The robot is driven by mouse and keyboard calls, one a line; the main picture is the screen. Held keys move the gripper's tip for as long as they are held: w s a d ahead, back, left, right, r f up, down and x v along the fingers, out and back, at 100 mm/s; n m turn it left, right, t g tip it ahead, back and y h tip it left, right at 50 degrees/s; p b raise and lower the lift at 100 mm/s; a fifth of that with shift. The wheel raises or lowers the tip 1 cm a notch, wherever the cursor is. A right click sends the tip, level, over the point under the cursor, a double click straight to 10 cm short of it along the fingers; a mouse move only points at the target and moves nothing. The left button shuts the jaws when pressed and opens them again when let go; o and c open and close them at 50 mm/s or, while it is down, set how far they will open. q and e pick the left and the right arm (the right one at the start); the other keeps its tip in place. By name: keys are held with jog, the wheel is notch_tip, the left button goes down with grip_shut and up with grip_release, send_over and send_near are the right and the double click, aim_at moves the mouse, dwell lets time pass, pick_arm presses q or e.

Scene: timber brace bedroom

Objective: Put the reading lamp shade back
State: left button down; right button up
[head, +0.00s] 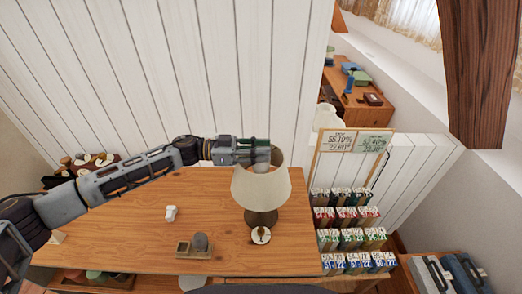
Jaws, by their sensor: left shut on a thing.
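The cream lamp shade (262,188) is above the brown lamp base (260,219) near the right side of the wooden table, roughly upright. The base shows below the shade's lower rim; I cannot tell whether the shade rests on it or hangs just above it. My left gripper (264,156) reaches in from the left and is shut on the shade's upper rim. The fingers hide part of the rim. My right gripper is not in view.
The wooden table (140,225) has a small white object (171,213) and a small wooden tray with a grey round thing (194,246). A round pale item (261,235) lies before the lamp. A rack of coloured boxes (350,240) stands at right. The table's middle is mostly clear.

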pick_arm(q)
jog(key=c, duration=1.2)
grip_release()
jog(key=shift+a, duration=0.2)
jog(key=shift+a, duration=5.85)
